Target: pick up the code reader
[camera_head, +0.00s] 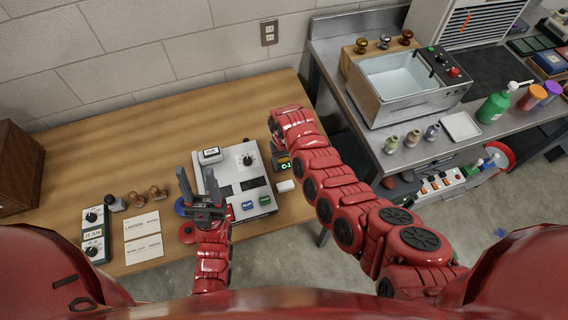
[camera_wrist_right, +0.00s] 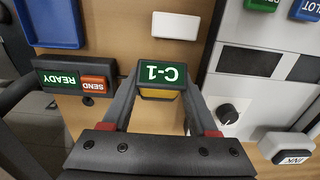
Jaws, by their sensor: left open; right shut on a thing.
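The code reader (camera_wrist_right: 160,75) is a small device with a dark green screen reading C-1 and a yellow part below the screen. In the right wrist view it sits between the tips of my right gripper (camera_wrist_right: 162,92), which is shut on it. In the head view its screen (camera_head: 286,166) shows beside my right forearm, near the table's right edge; the arm hides most of that gripper. I cannot tell whether the reader touches the table. My left gripper (camera_head: 204,205) is open and empty, at the left front of the white machine (camera_head: 237,182).
A white block (camera_head: 285,186) lies beside the machine. A READY/SEND panel (camera_wrist_right: 75,78) and a blue tray (camera_wrist_right: 52,22) are left in the wrist view. Stamps (camera_head: 136,198), cards (camera_head: 142,225) and a dial box (camera_head: 94,230) stand left on the wooden table (camera_head: 110,130). Its back is clear.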

